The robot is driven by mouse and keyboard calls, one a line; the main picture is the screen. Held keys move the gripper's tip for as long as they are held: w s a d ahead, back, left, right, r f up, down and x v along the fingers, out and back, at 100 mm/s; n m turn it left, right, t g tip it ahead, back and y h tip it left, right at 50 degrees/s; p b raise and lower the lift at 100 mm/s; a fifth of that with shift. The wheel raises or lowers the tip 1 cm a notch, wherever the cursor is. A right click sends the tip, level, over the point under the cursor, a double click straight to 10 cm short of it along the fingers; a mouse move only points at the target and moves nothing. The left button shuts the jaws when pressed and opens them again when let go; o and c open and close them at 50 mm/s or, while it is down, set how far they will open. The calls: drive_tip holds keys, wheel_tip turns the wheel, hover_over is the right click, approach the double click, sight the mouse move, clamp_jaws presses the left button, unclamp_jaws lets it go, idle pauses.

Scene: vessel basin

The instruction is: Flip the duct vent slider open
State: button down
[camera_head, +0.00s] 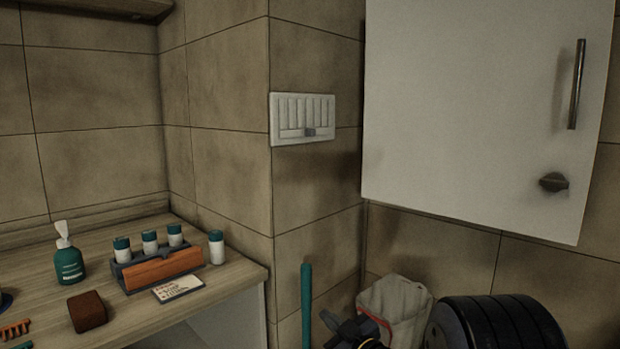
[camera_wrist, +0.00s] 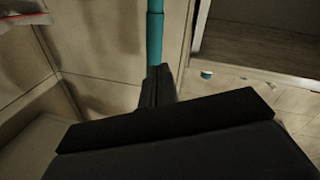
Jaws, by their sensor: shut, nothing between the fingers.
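The duct vent (camera_head: 302,106) is a white rectangular plate with vertical slats, set on the tiled wall left of the white cabinet. Its small grey slider knob (camera_head: 310,132) sits at the lower middle of the plate. The slats look closed over, but I cannot tell for sure. My gripper (camera_wrist: 159,72) shows in the wrist view as dark fingers, shut and empty. It points toward a teal pole beyond it. The vent does not show in the wrist view, and my gripper is apart from it.
The teal pole (camera_head: 306,305) stands below the vent. A white wall cabinet (camera_head: 470,110) with a bar handle and dark knob juts out at right. Dark round discs (camera_head: 490,325) and a pale bag (camera_head: 395,305) lie below. A wooden counter (camera_head: 50,265) holds bottles at left.

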sight(301, 133)
wheel_tip(301, 133, up, 40)
drive_tip(key=a+n+p, duration=0.1)
drive_tip(key=n+p, duration=1.2)
drive_tip(key=p, duration=1.2)
drive_tip(key=shift+w+a+n+h+p, duration=0.3)
drive_tip(key=shift+w+a+n+p, duration=0.1)
drive_tip(key=p+x, duration=0.3)
drive_tip(key=x, duration=0.6)
drive_tip(key=shift+w+a+r, duration=0.1)
drive_tip(key=shift+w+a, duration=0.15)
drive_tip(key=shift+w+d+p, duration=1.05)
drive_tip(key=shift+w+p, duration=0.05)
drive_tip(key=shift+w, duration=0.1)
drive_tip(key=shift+w+d, duration=0.3)
drive_tip(key=shift+w, duration=0.05)
